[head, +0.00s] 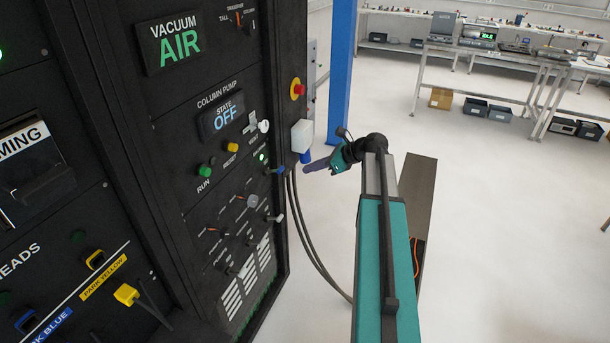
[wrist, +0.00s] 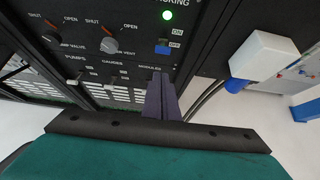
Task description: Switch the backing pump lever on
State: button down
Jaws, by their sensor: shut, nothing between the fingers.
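The backing pump lever has a blue handle (wrist: 162,48) on the black panel, at top centre in the wrist view. Its handle shows level with the lower OFF mark, under the ON mark; its exact set position is hard to tell. A green lamp (wrist: 167,15) above it is lit. In the head view the blue lever (head: 279,170) is small, at the panel's right edge. My gripper (head: 308,167) is to its right, apart from it, with purple fingers pointing left towards the panel. In the wrist view the closed fingers (wrist: 158,82) are just below the lever, with nothing between them.
A white box (head: 302,136) with a blue underside juts from the cabinet's side, close to my fingers. Dark hoses (head: 302,235) hang below it. Valve knobs (wrist: 108,45) lie left of the lever. A blue post (head: 341,80) stands behind; the floor at right is open.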

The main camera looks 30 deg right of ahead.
jog(key=shift+r+b+v, duration=0.3)
jog(key=shift+v, duration=1.45)
jog(key=shift+w+a, duration=0.1)
jog(key=shift+w, duration=0.1)
jog(key=s+a+f+n+g, duration=0.35)
jog(key=a+f, duration=0.45)
jog(key=f, duration=0.3)
jog(key=s+a+f+n+g+h+b, duration=0.1)
jog(key=s+a+f+n+g, duration=0.1)
jog(key=s+a+f+n, duration=0.65)
jog(key=s+a+f+g, duration=0.1)
jog(key=a+f+g, duration=0.2)
jog(key=a+f, duration=0.75)
jog(key=s+a+f+n+g+h, duration=0.2)
jog(key=s+f+n, duration=0.6)
jog(key=s, duration=0.6)
jog(key=s+a+f+n+g+h+b, duration=0.1)
jog(key=s+a+f+n+g+h, duration=0.2)
jog(key=s+f+n, duration=0.5)
jog(key=s+f+g, duration=0.1)
jog(key=s+f, duration=0.4)
jog(key=s, duration=0.2)
jog(key=shift+f+n+h, duration=0.2)
jog(key=shift+n+h, duration=0.1)
jog(key=shift+n, duration=0.1)
jog(key=shift+d, duration=0.1)
